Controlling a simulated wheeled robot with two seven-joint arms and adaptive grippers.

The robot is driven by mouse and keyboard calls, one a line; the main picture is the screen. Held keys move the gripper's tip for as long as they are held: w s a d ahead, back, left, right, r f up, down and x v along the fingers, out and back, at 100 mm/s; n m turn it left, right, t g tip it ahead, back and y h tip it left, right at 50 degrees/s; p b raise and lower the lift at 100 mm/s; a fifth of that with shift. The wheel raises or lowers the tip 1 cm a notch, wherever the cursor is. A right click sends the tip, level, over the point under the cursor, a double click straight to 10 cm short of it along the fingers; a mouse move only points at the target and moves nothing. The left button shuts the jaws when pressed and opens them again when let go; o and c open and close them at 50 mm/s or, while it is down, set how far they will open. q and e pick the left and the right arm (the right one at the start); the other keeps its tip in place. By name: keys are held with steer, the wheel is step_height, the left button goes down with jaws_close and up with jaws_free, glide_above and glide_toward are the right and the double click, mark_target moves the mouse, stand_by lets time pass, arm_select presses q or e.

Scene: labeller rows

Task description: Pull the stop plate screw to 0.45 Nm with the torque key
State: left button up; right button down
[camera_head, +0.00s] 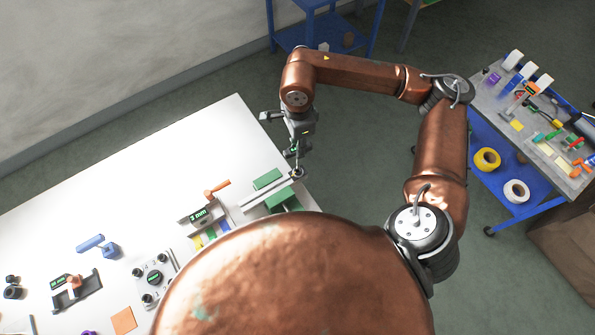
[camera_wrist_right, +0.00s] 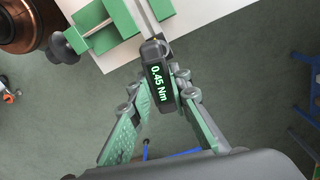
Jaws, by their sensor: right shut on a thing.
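My right gripper (camera_head: 296,158) is over the right end of the white table; it also shows in the right wrist view (camera_wrist_right: 158,92). It is shut on the torque key (camera_wrist_right: 158,70), a dark tool whose green display reads 0.45 Nm. The key's far end is at the metal bar of the green fixture (camera_wrist_right: 122,18). In the head view this fixture (camera_head: 268,180) has green blocks and a pale rail at the table's right edge. The stop plate screw itself is hidden or too small to tell. My left gripper is out of view.
On the white table (camera_head: 150,150) stand a small device with a green display and an orange lever (camera_head: 200,212), a knob panel (camera_head: 153,278) and a blue part (camera_head: 90,243). A blue cart (camera_head: 510,185) with tapes and tools stands right. The table's far part is clear.

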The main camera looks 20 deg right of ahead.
steer(key=shift+r, duration=0.15)
steer(key=shift+r+p, duration=0.95)
steer(key=shift+r, duration=1.4)
